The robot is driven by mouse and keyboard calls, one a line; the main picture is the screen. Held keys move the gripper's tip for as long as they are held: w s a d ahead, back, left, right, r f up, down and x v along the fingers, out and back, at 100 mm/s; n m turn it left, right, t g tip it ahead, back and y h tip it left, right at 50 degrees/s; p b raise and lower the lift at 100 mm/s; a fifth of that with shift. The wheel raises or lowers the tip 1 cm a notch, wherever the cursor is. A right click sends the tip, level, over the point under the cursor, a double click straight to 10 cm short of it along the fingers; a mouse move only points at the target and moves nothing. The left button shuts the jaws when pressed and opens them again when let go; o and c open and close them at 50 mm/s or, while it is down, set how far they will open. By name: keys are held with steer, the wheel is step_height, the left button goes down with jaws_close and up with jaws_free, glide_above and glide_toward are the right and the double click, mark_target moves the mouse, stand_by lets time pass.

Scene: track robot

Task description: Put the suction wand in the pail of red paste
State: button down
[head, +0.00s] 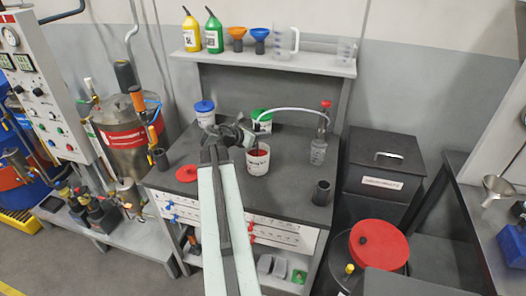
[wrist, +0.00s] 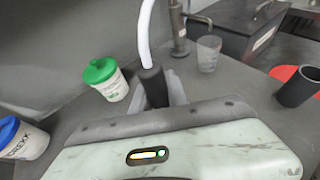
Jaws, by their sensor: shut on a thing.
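The pail of red paste (head: 258,167) is a white open tub on the dark bench, with red inside. My gripper (head: 246,136) is just above and left of its rim. It is shut on the suction wand, whose black handle (wrist: 153,86) stands nearly upright in the wrist view.
A blue-lidded tub (head: 204,112) and a green-lidded tub (head: 262,121) stand behind. A red lid (head: 187,174) lies at the left, and a black cup (head: 321,193) stands at the front right. A shelf (head: 265,64) with bottles and funnels is above. The bench between pail and cup is clear.

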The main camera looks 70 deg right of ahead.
step_height(320, 180, down, 4)
steer(key=b, duration=0.4)
steer(key=c, duration=1.3)
jaws_free()
steer(key=shift+r, duration=0.15)
steer(key=shift+r+p, duration=0.1)
steer(key=shift+p, duration=0.2)
steer(key=p+v, duration=0.4)
steer(key=v, duration=0.8)
